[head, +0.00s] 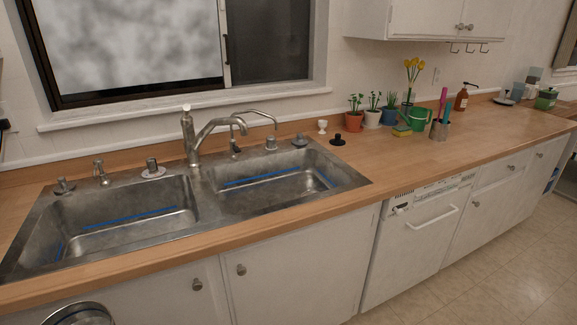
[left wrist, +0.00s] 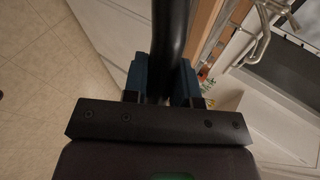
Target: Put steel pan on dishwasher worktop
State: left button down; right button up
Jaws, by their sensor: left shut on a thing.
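My left gripper (left wrist: 161,78) shows in the left wrist view, its two blue-padded fingers shut on a thick black handle (left wrist: 172,35). The steel pan (head: 80,314) shows only as a round metallic edge at the bottom left of the head view, in front of the cabinets below the counter. Most of it is cut off. The dishwasher (head: 418,235) is white with a bar handle, under the counter right of the sinks. The wooden worktop above it (head: 410,172) is bare near the front edge. My right gripper is not in view.
A double sink (head: 200,205) with faucets fills the counter at left. Potted plants (head: 372,112), a green watering can (head: 415,119), a utensil cup (head: 439,130) and a black stopper-like object (head: 338,139) stand toward the back. White cabinets (head: 290,270) line the front.

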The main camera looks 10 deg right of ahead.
aim_at(409, 168)
jog(key=l, duration=0.55)
jog(key=i+l, duration=0.15)
jog(key=l, duration=0.95)
jog(key=i+l+z, duration=0.1)
jog(key=l, duration=0.45)
jog(key=i+l, duration=0.1)
jog(key=l, duration=0.5)
